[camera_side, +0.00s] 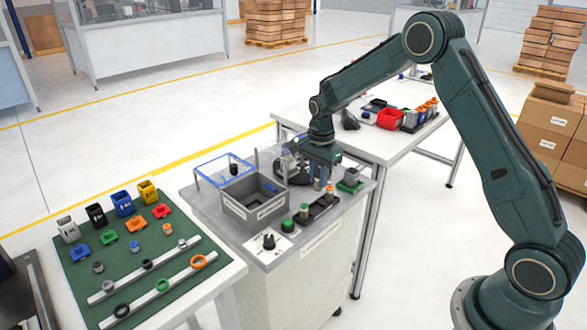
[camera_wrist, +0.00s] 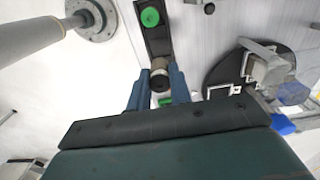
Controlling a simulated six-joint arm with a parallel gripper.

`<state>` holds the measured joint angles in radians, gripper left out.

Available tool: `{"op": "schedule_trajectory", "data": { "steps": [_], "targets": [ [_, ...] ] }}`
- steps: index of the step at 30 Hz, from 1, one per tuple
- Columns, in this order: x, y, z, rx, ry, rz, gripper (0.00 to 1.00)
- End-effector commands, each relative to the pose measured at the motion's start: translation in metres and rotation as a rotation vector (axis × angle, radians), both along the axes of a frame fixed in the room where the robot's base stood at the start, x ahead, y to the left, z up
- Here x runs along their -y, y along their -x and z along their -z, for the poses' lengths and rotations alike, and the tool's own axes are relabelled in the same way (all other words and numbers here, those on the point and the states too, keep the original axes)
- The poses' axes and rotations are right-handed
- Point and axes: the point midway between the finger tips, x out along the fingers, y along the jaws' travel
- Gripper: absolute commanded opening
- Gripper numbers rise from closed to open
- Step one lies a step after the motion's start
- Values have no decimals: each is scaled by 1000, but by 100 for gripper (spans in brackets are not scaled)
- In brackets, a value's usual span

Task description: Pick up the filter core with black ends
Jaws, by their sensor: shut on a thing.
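A filter core with a black end (camera_wrist: 160,82) and a grey-beige body is between the two blue-grey fingers of my gripper (camera_wrist: 159,90) in the wrist view. The fingers are shut on its sides. In the side view my gripper (camera_side: 322,172) points down over the far end of the black tray (camera_side: 317,213); the core is small there and partly hidden by the fingers. I cannot tell whether its lower end is clear of the tray.
A grey bin (camera_side: 252,211) stands left of the tray. A black round fixture with a clear guard (camera_side: 289,170) is close behind my gripper.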

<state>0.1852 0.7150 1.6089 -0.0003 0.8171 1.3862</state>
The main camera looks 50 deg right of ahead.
Motion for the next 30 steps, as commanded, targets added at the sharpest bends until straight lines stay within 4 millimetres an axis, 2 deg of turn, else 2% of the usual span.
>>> {"op": "schedule_trajectory", "data": {
  "steps": [1, 6, 15, 21, 30],
  "targets": [
    [0, -1, -13, 5, 1, 0, 0],
    [0, -1, -51, 5, 1, 0, 0],
    [0, 0, -105, 3, 1, 0, 0],
    [0, 0, -124, 1, 0, 0, 0],
    [0, 0, -129, -1, 0, 0, 0]
  ]
}}
